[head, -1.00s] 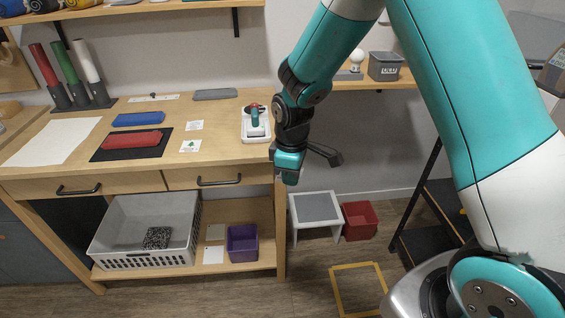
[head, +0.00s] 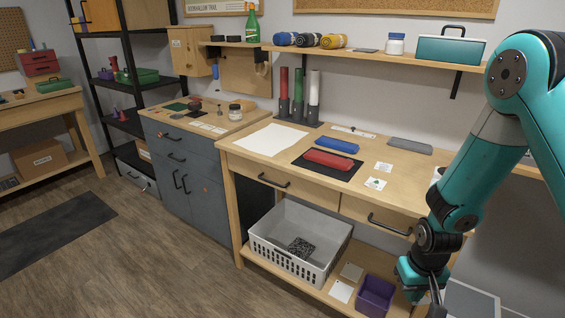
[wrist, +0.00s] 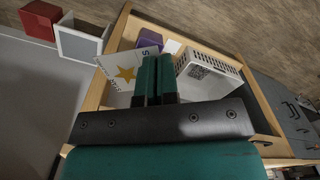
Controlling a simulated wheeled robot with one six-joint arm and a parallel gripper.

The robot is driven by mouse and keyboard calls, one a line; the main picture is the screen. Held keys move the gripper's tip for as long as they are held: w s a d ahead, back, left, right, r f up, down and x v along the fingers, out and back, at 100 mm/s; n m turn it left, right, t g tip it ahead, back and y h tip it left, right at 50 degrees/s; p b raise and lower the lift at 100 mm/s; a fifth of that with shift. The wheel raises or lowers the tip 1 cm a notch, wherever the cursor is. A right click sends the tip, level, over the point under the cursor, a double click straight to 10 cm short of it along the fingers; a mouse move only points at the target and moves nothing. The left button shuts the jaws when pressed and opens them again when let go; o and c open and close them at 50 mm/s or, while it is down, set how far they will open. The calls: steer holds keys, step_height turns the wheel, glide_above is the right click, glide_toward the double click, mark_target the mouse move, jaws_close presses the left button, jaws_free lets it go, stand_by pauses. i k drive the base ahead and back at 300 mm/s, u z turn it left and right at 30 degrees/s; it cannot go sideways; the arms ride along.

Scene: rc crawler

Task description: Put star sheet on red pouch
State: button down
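The star sheet (wrist: 125,74) shows in the wrist view as a white card with a yellow star and dark lettering. It sits at my fingertips, tilted, spreading left from behind the left finger. My gripper (wrist: 157,78) is nearly closed and appears to hold the sheet; the exact pinch is hidden. In the head view my gripper (head: 424,284) hangs low at the right, in front of the workbench, and the sheet cannot be made out there. The red pouch (head: 329,160) lies on a black mat (head: 345,173) on the bench top, up and left of my gripper.
A blue pouch (head: 337,145) lies behind the red one, with small cards (head: 376,184) to the right and a white sheet (head: 270,139) to the left. A grey basket (head: 300,243) and purple bin (head: 375,296) stand on the lower shelf.

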mark_target(327, 157)
steer(key=u, duration=1.35)
steer(key=i, duration=1.3)
steer(key=z, duration=1.05)
